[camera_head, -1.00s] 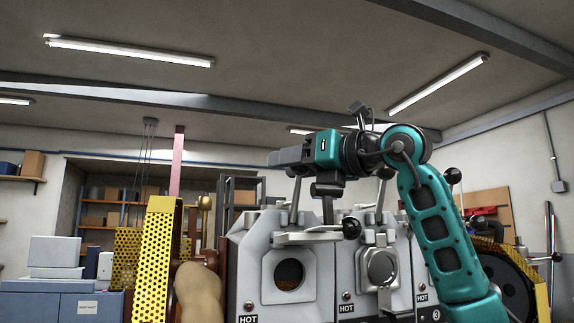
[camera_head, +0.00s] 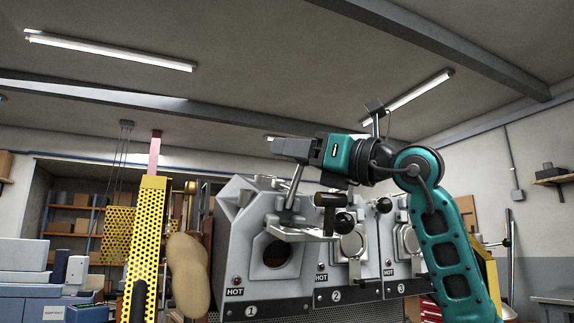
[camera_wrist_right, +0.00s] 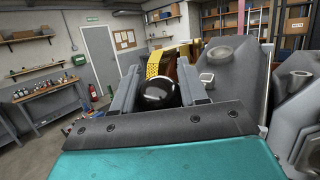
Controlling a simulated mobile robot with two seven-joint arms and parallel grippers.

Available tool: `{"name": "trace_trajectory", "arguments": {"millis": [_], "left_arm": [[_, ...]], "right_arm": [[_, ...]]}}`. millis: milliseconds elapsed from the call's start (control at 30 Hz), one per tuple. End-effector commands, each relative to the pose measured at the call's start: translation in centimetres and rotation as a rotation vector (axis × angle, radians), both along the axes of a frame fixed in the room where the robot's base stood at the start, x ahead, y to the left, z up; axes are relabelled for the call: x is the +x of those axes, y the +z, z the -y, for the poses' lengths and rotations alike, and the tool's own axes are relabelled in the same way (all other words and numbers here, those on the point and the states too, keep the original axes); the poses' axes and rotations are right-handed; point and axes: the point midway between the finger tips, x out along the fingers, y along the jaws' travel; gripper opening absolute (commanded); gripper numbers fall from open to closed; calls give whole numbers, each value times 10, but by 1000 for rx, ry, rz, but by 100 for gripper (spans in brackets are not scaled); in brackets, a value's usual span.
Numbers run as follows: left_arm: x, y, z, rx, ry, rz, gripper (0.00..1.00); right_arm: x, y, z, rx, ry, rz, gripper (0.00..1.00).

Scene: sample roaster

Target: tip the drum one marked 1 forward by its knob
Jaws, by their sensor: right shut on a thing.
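Drum one (camera_head: 240,245) is a light grey housing with a plate marked 1 (camera_head: 251,311) and a round dark window at its front. A thin lever (camera_head: 294,187) rises from its top and leans right. My right gripper (camera_head: 285,148) is at the lever's upper end and hides the knob in the head view. In the right wrist view, the shiny black knob (camera_wrist_right: 159,93) sits between the two grey fingers of my right gripper (camera_wrist_right: 160,88), which is shut on it. My left gripper is in neither view now.
Drums marked 2 (camera_head: 325,265) and 3 (camera_head: 386,235) stand to the right, with HOT labels. A yellow perforated guard (camera_head: 145,235) and a tan rounded object (camera_head: 187,272) stand left of drum one.

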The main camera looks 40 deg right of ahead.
Motion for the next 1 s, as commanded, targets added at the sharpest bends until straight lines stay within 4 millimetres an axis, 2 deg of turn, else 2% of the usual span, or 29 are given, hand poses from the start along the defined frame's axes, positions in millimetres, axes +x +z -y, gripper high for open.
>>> {"name": "trace_trajectory", "arguments": {"millis": [33, 100, 333, 567, 967, 1000], "left_arm": [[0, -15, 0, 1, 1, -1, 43], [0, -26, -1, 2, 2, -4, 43], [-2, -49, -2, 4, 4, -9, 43], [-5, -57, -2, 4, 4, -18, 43], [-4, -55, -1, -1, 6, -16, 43], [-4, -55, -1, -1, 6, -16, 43]], "right_arm": [[-7, -11, -1, -5, -1, 26, 0], [-15, -16, -3, -11, 0, 56, 0], [-33, -28, -8, -29, 0, 129, 0], [-40, -31, -9, -36, 0, 159, 0], [-41, -33, -11, -41, 4, 158, 0], [-41, -33, -11, -42, 4, 157, 45]]}}
